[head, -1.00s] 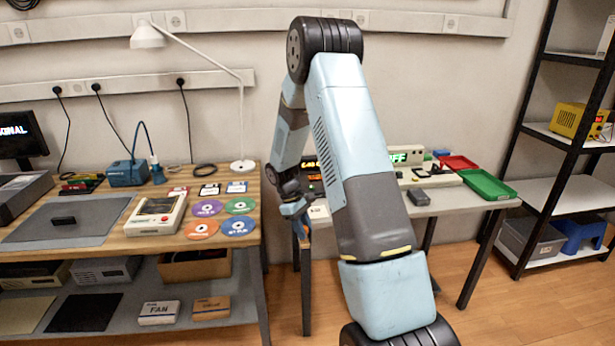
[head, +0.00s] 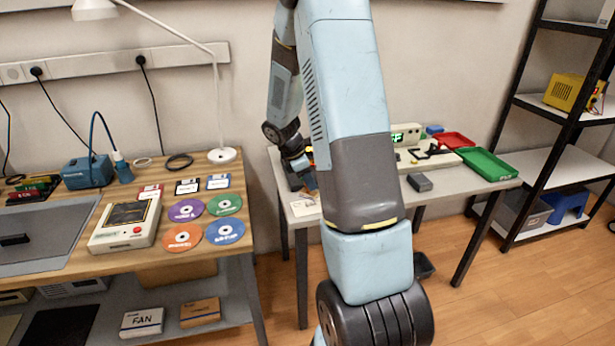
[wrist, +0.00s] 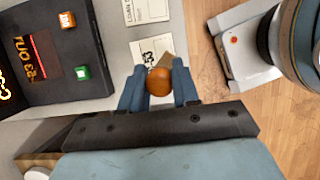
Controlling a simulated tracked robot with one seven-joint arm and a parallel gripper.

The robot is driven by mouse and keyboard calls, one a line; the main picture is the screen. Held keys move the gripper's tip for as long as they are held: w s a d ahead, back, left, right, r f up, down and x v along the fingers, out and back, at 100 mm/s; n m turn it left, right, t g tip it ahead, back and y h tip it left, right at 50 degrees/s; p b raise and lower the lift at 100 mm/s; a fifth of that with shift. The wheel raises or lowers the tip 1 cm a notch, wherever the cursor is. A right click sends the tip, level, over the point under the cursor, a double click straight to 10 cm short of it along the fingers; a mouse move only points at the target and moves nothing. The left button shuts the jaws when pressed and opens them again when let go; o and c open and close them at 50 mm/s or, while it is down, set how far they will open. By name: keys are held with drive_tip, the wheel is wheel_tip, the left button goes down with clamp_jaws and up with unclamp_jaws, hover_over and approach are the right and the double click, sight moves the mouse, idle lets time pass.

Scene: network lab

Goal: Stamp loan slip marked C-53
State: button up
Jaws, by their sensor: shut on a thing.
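My gripper (wrist: 160,88) is shut on a stamp (wrist: 159,80) with a round orange-brown knob and a pale wooden base. Below the stamp, a white loan slip (wrist: 148,56) ending in "53" lies on the grey table, partly covered by stamp and fingers. I cannot tell whether the stamp touches it. A second loan slip (wrist: 147,10) lies above it in the wrist view; its number is cut off. In the head view, my gripper (head: 303,168) is over the table's left end, partly hidden by my arm, with a white slip (head: 305,207) near the front edge.
A black device (wrist: 50,50) with lit displays and orange and green buttons stands left of the slips. The table also bears a green tray (head: 487,164), a red tray (head: 453,141) and a grey block (head: 419,182). A wooden workbench (head: 160,262) stands to the left, with a floor gap between.

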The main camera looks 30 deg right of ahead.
sight(309, 192)
drive_tip(key=shift+s+d+f, duration=0.1)
drive_tip(key=shift+f, duration=2.35)
drive_tip(key=shift+s+f, duration=0.1)
drive_tip(key=shift+f, duration=0.4)
idle(0.4)
drive_tip(key=shift+r, duration=3.55)
